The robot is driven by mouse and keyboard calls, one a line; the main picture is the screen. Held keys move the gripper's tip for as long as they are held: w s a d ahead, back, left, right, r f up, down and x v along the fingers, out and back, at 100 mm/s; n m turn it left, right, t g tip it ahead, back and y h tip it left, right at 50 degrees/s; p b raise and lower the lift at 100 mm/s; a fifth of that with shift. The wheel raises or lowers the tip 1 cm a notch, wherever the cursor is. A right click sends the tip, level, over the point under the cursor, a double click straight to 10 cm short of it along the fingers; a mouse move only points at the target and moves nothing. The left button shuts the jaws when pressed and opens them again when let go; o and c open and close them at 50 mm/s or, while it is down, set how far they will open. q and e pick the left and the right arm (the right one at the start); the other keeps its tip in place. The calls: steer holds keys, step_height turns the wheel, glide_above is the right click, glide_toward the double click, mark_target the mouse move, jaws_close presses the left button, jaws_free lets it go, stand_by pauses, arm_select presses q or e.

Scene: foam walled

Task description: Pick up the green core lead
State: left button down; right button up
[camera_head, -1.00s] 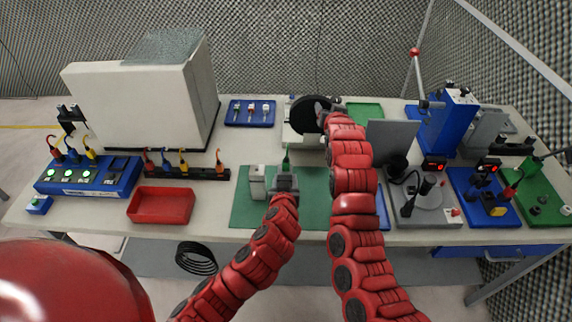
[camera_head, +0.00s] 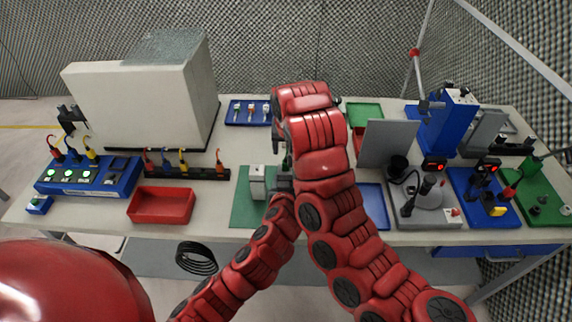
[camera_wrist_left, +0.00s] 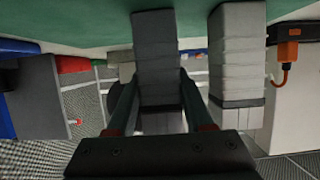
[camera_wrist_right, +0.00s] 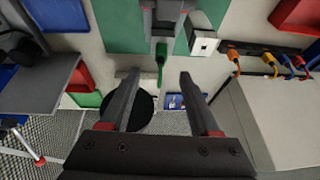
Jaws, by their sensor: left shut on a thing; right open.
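The green core lead (camera_wrist_right: 161,54) shows in the right wrist view, its green end sticking out beside a grey block at my left gripper. My right gripper (camera_wrist_right: 159,76) is open; the lead lies ahead of its fingertips, roughly between them, and nothing is gripped. In the head view my right arm hides most of the lead. My left gripper (camera_wrist_left: 157,103) is shut on a grey block (camera_wrist_left: 156,50) above the green mat (camera_head: 244,210). Whether the lead is fixed in that block cannot be told.
A second pale block (camera_head: 257,181) stands on the mat close to the left gripper. A red tray (camera_head: 161,205) and a rack of coloured leads (camera_head: 187,172) are to the left. A grey panel (camera_head: 388,143) and a blue tray (camera_head: 374,203) are to the right.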

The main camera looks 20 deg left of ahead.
mark_target(286, 161)
steer(key=x, duration=0.9)
jaws_close()
